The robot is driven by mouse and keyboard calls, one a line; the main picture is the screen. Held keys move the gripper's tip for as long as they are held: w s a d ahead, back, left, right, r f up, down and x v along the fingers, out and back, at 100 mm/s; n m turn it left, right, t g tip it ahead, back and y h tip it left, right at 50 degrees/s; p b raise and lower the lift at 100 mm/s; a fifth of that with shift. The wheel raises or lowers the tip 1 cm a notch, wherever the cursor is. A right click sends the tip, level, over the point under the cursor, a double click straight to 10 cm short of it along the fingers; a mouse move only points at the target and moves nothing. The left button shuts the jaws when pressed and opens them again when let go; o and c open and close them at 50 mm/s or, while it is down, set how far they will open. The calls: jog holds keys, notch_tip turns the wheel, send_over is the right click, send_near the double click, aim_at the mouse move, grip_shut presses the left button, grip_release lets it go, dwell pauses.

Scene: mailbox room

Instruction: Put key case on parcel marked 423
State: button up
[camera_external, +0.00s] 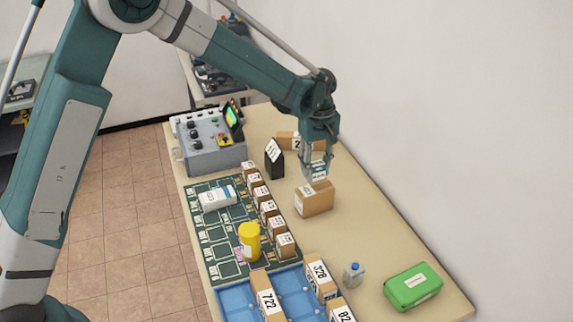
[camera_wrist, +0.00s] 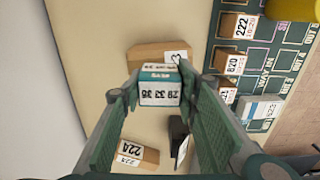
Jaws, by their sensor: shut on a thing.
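My gripper (camera_external: 317,165) is shut on a small white and teal box, which I take to be the key case (camera_wrist: 160,92); in the wrist view it sits between the fingertips (camera_wrist: 161,84) with rows of printed numbers. A brown parcel (camera_external: 316,199) stands on the table just below the gripper. It also shows in the wrist view (camera_wrist: 150,53), partly hidden behind the held case, with only a "3" readable on its label. Whether the case touches the parcel I cannot tell.
A parcel marked 224 (camera_wrist: 137,154) and a black case (camera_external: 274,158) stand nearby. A row of small parcels (camera_external: 267,208) lines the green board (camera_external: 213,232). A green box (camera_external: 413,287), small bottle (camera_external: 353,275) and blue tray (camera_external: 235,302) lie in front. A wall bounds the right.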

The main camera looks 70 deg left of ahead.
aim_at(316, 179)
jog(key=shift+f, duration=0.2)
jog(key=shift+f, duration=1.8)
jog(key=shift+f, duration=0.2)
jog(key=o, duration=0.9)
jog(key=shift+r, duration=0.15)
notch_tip(316, 179, up, 12)
jog(key=shift+r, duration=0.1)
